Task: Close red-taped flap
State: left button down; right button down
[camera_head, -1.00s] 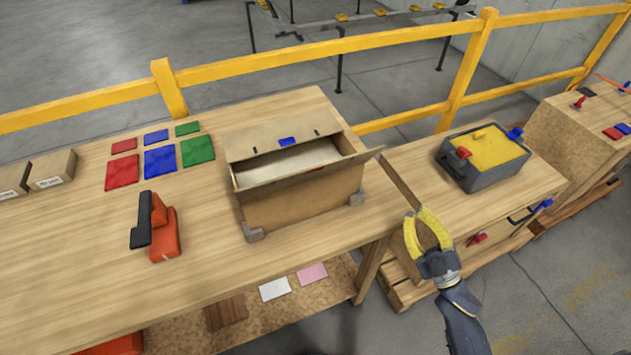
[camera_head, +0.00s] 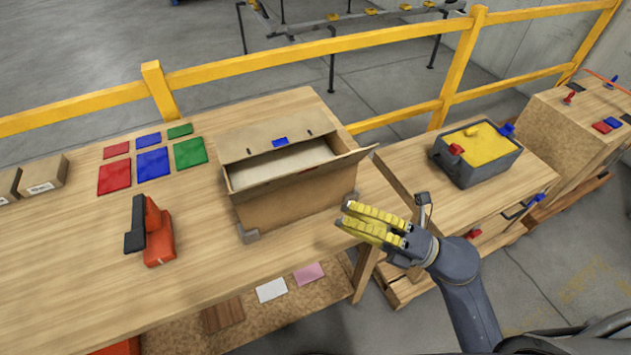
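An open cardboard box (camera_head: 290,207) stands on the wooden table. Its back flap (camera_head: 245,138), with blue tape (camera_head: 280,142), lies folded over the rear part of the opening. A faint reddish trace shows under the front flap's edge; the tape itself is hardly visible. My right gripper (camera_head: 344,214), with yellow fingers, is in front of the box's lower right corner, below the front flap and apart from it. Its fingers lie close together in this view. My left gripper is not in view.
A red and black tool (camera_head: 158,237) and several coloured tiles (camera_head: 152,162) lie left of the box. A grey bin with a yellow top (camera_head: 485,148) stands on the right-hand table. A yellow railing (camera_head: 330,45) runs behind. The table front is mostly clear.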

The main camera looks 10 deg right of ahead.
aim_at(299, 172)
jog(key=shift+w+a+r, duration=0.6)
jog(key=shift+w+a, duration=0.3)
jog(key=shift+w+a+r, duration=0.55)
jog(key=shift+w+a, duration=0.35)
jog(key=shift+w+a+r, duration=0.6)
jog(key=shift+w+a, duration=0.3)
jog(key=shift+w+r, duration=0.3)
